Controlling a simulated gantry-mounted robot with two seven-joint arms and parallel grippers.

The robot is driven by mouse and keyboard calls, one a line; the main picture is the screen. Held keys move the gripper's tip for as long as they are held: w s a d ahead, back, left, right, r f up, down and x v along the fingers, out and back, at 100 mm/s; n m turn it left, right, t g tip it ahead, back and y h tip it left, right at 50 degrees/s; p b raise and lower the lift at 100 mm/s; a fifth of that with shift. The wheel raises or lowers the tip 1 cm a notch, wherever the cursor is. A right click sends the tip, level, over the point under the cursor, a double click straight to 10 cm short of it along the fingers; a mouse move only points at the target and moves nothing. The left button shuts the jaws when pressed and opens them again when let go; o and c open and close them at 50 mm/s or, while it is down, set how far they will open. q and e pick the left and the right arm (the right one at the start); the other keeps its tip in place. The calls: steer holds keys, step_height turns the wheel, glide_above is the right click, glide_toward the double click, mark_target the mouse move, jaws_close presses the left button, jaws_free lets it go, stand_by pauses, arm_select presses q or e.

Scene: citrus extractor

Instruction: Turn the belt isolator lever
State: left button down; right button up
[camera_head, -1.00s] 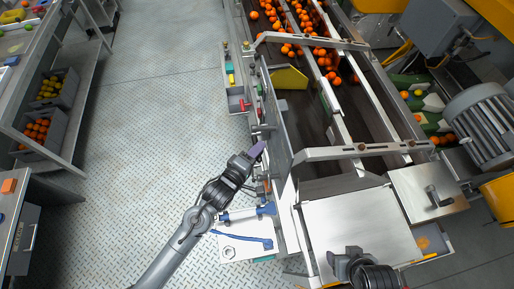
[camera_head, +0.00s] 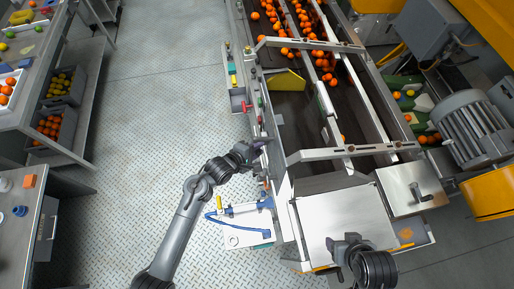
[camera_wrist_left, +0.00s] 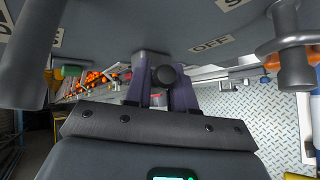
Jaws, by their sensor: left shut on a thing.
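My left gripper (camera_head: 258,146) is at the side panel of the conveyor machine, its purple fingers at the panel face. In the left wrist view, the fingers (camera_wrist_left: 163,90) are shut around a dark lever with a round end (camera_wrist_left: 165,75), which I take to be the belt isolator lever. An OFF label (camera_wrist_left: 210,43) is on the grey panel to its right. Another label (camera_wrist_left: 45,38) to the left is only partly readable. In the head view the lever is hidden by my gripper. My right gripper (camera_head: 348,243) is over the steel cover; its jaws are unclear.
A red control (camera_head: 247,106) and other small controls line the panel. Below my left gripper is a white board (camera_head: 250,238) with a blue tool on it. The belt (camera_head: 297,108) carries oranges. A workbench (camera_head: 25,215) stands at left; the floor between is open.

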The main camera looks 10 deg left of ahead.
stand_by(0.4)
arm_select(q)
steer(key=c, duration=1)
jaws_free()
steer(key=shift+c, duration=0.2)
steer(key=v, duration=1)
steer(key=shift+s+a+r+b, duration=0.15)
steer(key=shift+s+r+b, duration=0.15)
steer(key=shift+b, duration=0.1)
steer(key=shift+c, duration=0.4)
